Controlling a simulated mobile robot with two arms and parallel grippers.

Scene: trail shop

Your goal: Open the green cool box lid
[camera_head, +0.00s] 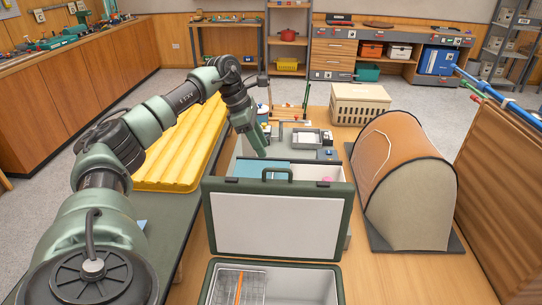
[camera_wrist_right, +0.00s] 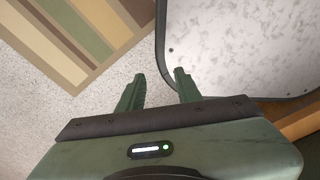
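The green cool box (camera_head: 211,274) is at the bottom of the head view, cut off by the frame edge. Its lid (camera_head: 278,224) stands upright at the back of the opening, white inner panel facing me, dark green rim around it. A handle (camera_head: 276,173) is on the lid's top edge. A wire basket (camera_head: 228,287) and an orange strip show inside the box. My left gripper (camera_head: 261,150) points down just behind and above the lid's top edge; its finger gap cannot be made out. My right gripper (camera_wrist_right: 158,76) is open and empty in the right wrist view.
Behind the lid is a pale open container (camera_head: 325,170) with teal and pink items. An orange tent (camera_head: 392,170) stands right, a beige crate (camera_head: 360,104) behind, a yellow mat (camera_head: 185,140) left. The right wrist view shows a speckled panel (camera_wrist_right: 240,45) with a dark rim.

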